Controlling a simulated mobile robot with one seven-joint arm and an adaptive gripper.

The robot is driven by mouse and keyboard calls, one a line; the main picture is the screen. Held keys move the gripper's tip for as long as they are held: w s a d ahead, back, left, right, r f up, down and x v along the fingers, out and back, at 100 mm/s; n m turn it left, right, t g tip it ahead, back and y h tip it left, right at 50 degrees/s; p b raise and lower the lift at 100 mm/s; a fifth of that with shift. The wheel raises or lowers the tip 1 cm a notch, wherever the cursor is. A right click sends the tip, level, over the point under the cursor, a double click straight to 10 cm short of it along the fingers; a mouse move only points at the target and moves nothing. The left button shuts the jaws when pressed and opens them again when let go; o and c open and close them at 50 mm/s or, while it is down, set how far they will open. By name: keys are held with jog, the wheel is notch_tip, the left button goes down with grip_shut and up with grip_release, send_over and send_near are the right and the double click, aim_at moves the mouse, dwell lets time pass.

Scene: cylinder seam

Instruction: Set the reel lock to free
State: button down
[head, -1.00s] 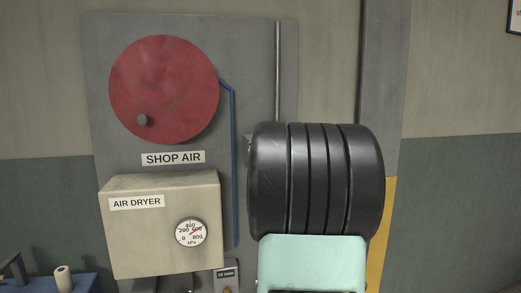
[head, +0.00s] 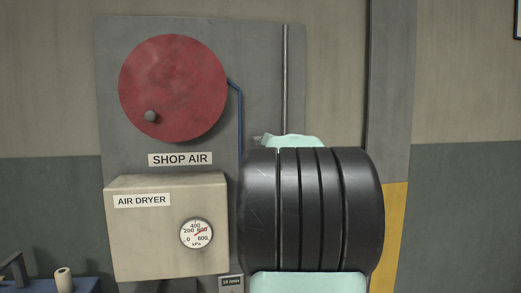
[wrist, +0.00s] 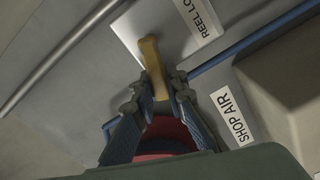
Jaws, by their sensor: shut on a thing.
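The reel lock is a yellow lever (wrist: 152,58) on a pale plate in the wrist view, beside a label reading "REEL LO..." (wrist: 190,18), partly cut off. My gripper (wrist: 158,88) is shut on the lower end of the lever, with a dark finger on each side. The red reel (head: 172,85) is a large disc with a small grey knob at its lower left. It also shows behind my fingers in the wrist view (wrist: 165,135). In the head view my dark arm hides the lever and my gripper.
A "SHOP AIR" label (head: 180,159) is under the reel, above a beige air dryer box (head: 150,245) with a round gauge (head: 196,234). A blue hose (head: 240,115) runs down from the reel. A thin vertical pipe (head: 285,80) stands to the right.

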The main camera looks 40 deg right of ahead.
dwell(0.4)
jog(key=c, duration=1.9)
grip_release()
jog(key=shift+c, duration=0.2)
jog(key=v, duration=0.7)
jog(key=shift+s, duration=0.25)
jog(key=shift+a+r, duration=0.1)
jog(key=shift+a, duration=0.05)
